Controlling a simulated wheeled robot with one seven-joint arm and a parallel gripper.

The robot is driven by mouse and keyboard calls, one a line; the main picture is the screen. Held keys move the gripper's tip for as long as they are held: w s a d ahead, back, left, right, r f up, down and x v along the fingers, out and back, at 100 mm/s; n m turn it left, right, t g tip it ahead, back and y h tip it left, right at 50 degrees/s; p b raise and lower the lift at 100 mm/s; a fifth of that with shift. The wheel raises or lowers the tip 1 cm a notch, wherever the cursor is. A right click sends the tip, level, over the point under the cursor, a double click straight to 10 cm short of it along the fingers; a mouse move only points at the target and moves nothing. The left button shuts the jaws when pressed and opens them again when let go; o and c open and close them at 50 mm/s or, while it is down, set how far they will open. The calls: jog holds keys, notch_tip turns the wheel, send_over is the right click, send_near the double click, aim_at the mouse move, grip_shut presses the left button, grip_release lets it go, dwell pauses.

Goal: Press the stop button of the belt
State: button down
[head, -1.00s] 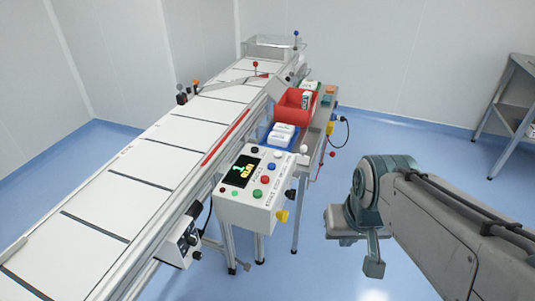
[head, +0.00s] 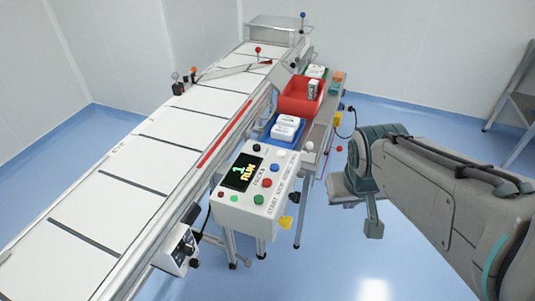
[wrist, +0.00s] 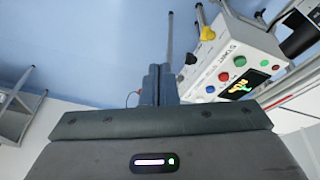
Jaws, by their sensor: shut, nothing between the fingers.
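The control box (head: 245,212) is white and stands beside the belt, with a lit display (head: 242,172) reading "1 RUN". A red button (head: 267,182) sits on its sloped top, beside a green button (head: 258,199) and a blue one; START and STOP lettering runs along the edge. I take the red one as the stop button; it also shows in the wrist view (wrist: 223,76). My gripper (head: 374,228) is to the right of the box, apart from it and pointing down. In the wrist view its fingers (wrist: 158,84) are together and empty.
The conveyor belt (head: 180,125) runs along the left, with dark cross strips. A red bin (head: 301,98) and a blue tray (head: 283,133) stand behind the box. A yellow knob (head: 285,222) and a black knob stick out of its side.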

jog(key=w+r+n+t+p, duration=0.1)
jog(key=w+n+t+p, duration=0.3)
jog(key=w, duration=0.8)
jog(key=n+g+y+p, duration=0.2)
jog(key=n+y+p, duration=0.2)
jog(key=n+y, duration=0.75)
send_over(270, 183)
notch_tip(270, 183, down, 8)
jog(key=n+h, duration=0.3)
jog(key=shift+w+r+b, duration=0.1)
jog(key=shift+r+b, duration=0.1)
jog(key=shift+b, duration=0.1)
notch_tip(270, 183, down, 8)
jog(key=b, duration=0.8)
jog(key=shift+f, duration=0.4)
